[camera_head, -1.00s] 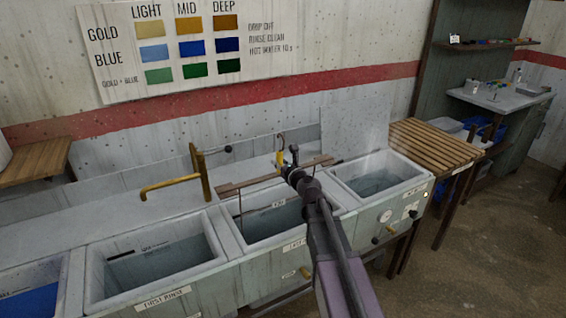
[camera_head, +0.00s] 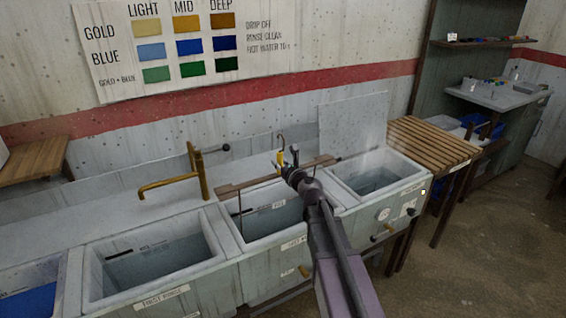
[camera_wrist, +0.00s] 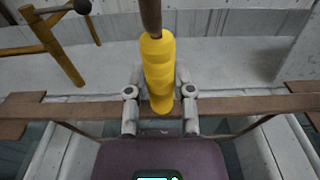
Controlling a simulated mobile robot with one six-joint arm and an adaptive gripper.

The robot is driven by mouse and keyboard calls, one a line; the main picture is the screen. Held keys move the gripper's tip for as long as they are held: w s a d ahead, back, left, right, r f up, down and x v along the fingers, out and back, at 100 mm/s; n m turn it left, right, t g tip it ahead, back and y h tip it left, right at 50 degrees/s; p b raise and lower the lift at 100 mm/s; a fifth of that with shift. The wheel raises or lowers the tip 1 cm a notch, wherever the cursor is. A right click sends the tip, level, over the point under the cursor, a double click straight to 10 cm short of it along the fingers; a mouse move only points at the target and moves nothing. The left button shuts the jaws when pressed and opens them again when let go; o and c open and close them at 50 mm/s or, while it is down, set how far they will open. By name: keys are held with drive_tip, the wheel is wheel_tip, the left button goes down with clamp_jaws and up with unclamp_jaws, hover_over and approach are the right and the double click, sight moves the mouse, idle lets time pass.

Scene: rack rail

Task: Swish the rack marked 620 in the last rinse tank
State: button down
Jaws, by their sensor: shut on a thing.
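My gripper (camera_head: 291,163) is shut on the yellow grip (camera_head: 281,158) of a rack, also seen upright between the fingers in the wrist view (camera_wrist: 158,75). The rack's brown bar (camera_head: 245,183) runs across above the last rinse tank (camera_head: 293,244), and a hook (camera_head: 281,139) rises above the grip. In the wrist view the bar (camera_wrist: 235,104) passes behind the fingers. A thin rod hangs from the bar's left part down into the tank. My arm hides part of the tank and the rack's lower part. No number 620 is readable.
The first rinse tank (camera_head: 163,297) is to the left, with a brass tap (camera_head: 170,182) behind. A steaming tank (camera_head: 422,180) is close on the right, with an upright panel (camera_head: 352,122) behind. A slatted wooden bench (camera_head: 435,140) stands farther right.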

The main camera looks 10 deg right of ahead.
drive_tip(key=shift+w, duration=0.2)
drive_tip(key=shift+x, duration=1.35)
drive_tip(key=shift+a+r, duration=0.1)
idle(2.2)
drive_tip(key=r+p, duration=0.6)
drive_tip(key=s+r+p, duration=0.1)
drive_tip(key=r+p, duration=0.5)
drive_tip(key=s+r+p, duration=0.1)
drive_tip(key=r+p, duration=0.5)
drive_tip(key=shift+d, duration=0.35)
idle(0.6)
